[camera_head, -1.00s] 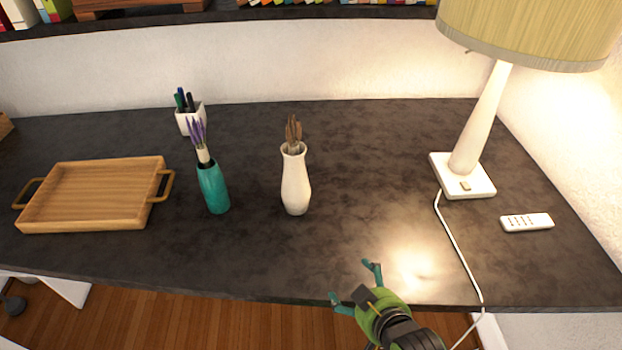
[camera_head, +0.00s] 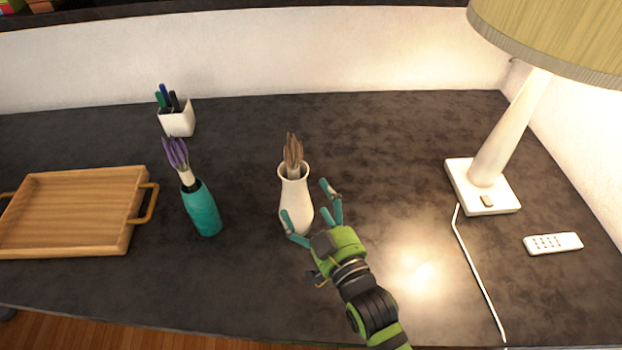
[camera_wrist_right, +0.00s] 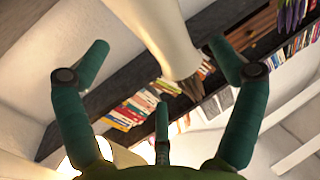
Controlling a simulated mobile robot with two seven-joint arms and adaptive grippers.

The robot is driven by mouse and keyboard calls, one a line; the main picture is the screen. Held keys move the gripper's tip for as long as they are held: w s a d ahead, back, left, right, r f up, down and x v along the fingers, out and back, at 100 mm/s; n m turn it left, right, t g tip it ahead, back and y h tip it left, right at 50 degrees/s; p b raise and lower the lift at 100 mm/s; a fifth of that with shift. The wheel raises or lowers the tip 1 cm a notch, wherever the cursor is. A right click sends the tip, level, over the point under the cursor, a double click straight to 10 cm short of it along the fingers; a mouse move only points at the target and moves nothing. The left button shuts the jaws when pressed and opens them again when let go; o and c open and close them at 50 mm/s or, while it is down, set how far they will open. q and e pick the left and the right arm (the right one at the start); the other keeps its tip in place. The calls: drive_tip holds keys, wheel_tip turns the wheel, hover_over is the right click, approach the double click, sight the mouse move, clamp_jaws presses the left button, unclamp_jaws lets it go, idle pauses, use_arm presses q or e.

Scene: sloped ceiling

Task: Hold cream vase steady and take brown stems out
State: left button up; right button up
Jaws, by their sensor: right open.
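The cream vase (camera_head: 294,195) stands upright on the dark table, with the brown stems (camera_head: 293,150) sticking up out of its mouth. My right gripper (camera_head: 309,210) is open at the front right of the vase, its teal fingers spread toward the vase body. One fingertip overlaps the vase in the head view; I cannot tell whether it touches. In the right wrist view the vase (camera_wrist_right: 158,35) shows between the open fingers (camera_wrist_right: 150,60), with the brown stems (camera_wrist_right: 193,88) at its end. My left gripper is not in view.
A teal vase (camera_head: 203,210) with purple flowers stands left of the cream vase. A wooden tray (camera_head: 132,240), a white pen cup (camera_head: 178,119), a lamp (camera_head: 482,187) with a cord, and a remote (camera_head: 553,243) are on the table. The table behind the cream vase is clear.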

sight(303, 191)
drive_tip(key=shift+w, duration=0.5)
drive_tip(key=x, duration=0.2)
drive_tip(key=p+x, duration=0.1)
drive_tip(key=x, duration=0.1)
drive_tip(key=shift+w+a+r, duration=0.2)
drive_tip(key=shift+a, duration=0.15)
drive_tip(key=shift+w+a+f, duration=0.1)
drive_tip(key=shift+w+a, duration=0.1)
drive_tip(key=shift+w, duration=0.45)
drive_tip(key=c, duration=1.5)
drive_tip(key=shift+f, duration=0.15)
drive_tip(key=shift+c, duration=0.3)
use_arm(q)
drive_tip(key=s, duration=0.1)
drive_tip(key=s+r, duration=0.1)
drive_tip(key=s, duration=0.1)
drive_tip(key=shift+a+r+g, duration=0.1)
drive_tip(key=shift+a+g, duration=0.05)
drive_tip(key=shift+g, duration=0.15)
